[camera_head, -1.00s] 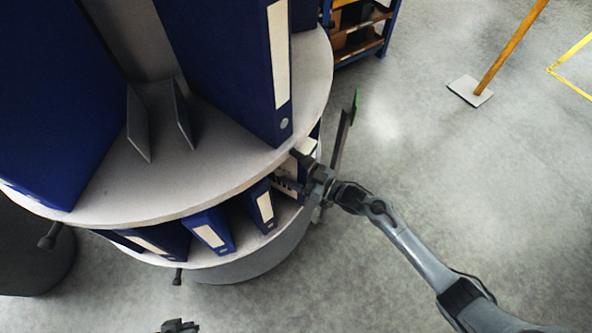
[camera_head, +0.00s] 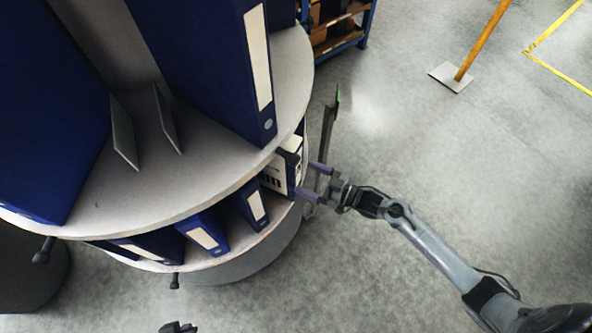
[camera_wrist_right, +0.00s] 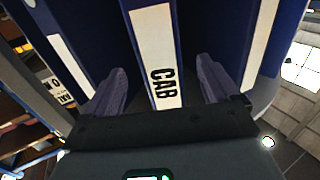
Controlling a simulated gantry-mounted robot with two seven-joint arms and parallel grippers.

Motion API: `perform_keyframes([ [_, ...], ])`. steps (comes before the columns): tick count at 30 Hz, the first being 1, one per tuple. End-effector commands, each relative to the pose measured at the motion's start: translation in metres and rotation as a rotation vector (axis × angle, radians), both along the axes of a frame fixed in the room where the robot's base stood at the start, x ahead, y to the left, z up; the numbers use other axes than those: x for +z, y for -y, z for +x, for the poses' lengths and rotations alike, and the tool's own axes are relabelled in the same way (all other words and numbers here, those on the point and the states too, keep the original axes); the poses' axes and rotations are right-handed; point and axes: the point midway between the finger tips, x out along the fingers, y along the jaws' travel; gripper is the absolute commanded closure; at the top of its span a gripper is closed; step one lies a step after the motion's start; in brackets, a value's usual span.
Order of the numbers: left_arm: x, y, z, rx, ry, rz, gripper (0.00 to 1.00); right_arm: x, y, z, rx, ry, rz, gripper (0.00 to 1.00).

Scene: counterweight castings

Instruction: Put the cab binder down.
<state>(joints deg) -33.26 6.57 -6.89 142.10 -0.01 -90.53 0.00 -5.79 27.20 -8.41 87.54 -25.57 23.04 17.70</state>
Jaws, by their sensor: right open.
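The cab binder (camera_head: 293,174) stands upright on the lower tier of the round shelf, at its right side in the head view. In the wrist view the binder's white spine label (camera_wrist_right: 158,55) reads CAB and faces me. My right gripper (camera_head: 311,182) is open and empty just outside the shelf edge. In the wrist view its fingers stand on either side of the spine, apart from it and nearer the camera. A dark part at the bottom edge of the head view (camera_head: 178,328) looks like my left gripper; its jaws cannot be made out.
The round shelf's upper tier (camera_head: 190,180) overhangs the lower one and carries large blue binders (camera_head: 205,70) and thin grey dividers. More blue binders (camera_head: 205,235) stand on the lower tier. A rack (camera_head: 340,30) stands behind. The grey floor at right is open, with a post (camera_head: 482,40).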

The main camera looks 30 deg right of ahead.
Motion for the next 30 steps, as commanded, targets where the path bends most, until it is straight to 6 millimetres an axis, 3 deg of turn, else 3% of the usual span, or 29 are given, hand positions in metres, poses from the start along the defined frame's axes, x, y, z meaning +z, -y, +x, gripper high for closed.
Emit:
perform_keyframes([
  [10,0.005,0.0,0.0,0.002,0.0,-0.002,1.0,0.0,0.018,-0.025,-0.002,-0.002,-0.002,0.11],
  [20,0.005,-0.002,0.0,-0.004,0.0,0.007,1.0,-0.013,-0.009,-0.034,-0.13,-0.149,-0.167,0.11],
  [26,0.005,-0.003,0.0,-0.007,0.001,0.011,1.0,-0.016,-0.02,-0.065,-0.295,-0.391,-0.346,0.11],
  [30,0.005,-0.003,0.0,-0.007,0.001,0.011,1.0,-0.009,-0.016,-0.105,-0.391,-0.606,-0.439,0.11],
])
